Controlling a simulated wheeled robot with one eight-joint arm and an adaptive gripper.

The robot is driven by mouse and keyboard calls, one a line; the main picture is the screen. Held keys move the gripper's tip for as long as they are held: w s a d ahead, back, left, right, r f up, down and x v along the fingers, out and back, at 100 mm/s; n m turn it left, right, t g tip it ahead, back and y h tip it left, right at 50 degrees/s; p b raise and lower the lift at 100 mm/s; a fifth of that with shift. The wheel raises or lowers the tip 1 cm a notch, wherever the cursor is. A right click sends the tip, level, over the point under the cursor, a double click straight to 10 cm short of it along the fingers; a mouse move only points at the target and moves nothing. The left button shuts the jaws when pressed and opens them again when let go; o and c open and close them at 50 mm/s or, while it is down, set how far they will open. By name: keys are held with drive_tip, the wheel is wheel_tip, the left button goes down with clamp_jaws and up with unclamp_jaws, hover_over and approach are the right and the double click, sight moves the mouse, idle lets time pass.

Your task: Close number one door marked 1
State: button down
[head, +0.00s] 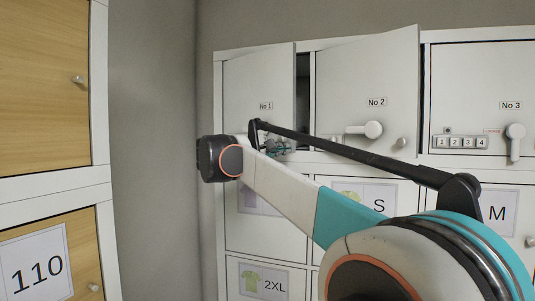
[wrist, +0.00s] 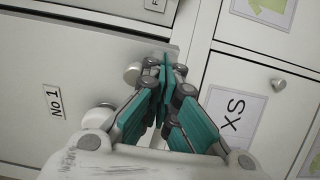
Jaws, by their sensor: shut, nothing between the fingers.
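The white No 1 door (head: 260,78) is at the upper left of the cabinet in the head view. It stands ajar, with a dark gap (head: 303,75) along its right side. The door (wrist: 60,65) fills the left of the wrist view, with its label (wrist: 53,102) turned sideways. A round knob (wrist: 132,72) is on it beside my fingers. My gripper (wrist: 165,65) is shut and empty, its teal fingertips by the door's edge; I cannot tell whether they touch it. In the head view my gripper (head: 280,147) is small and partly hidden by my arm.
The No 2 door (head: 350,85) also stands ajar, with a lever handle. The No 3 door (head: 480,80) has a digit lock and looks shut. Size-marked doors, such as XS (wrist: 235,115), lie below. A wooden locker (head: 40,80) stands at the left.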

drive_tip(key=w+d+n+t+y+p, duration=0.1)
drive_tip(key=w+d+y+p, duration=0.1)
drive_tip(key=w+d, duration=0.4)
drive_tip(key=w, duration=0.3)
drive_tip(key=shift+d+r+n+t, duration=0.2)
drive_tip(key=shift+d+n+t, duration=0.1)
drive_tip(key=shift+d+n, duration=0.1)
drive_tip(key=shift+w, duration=0.1)
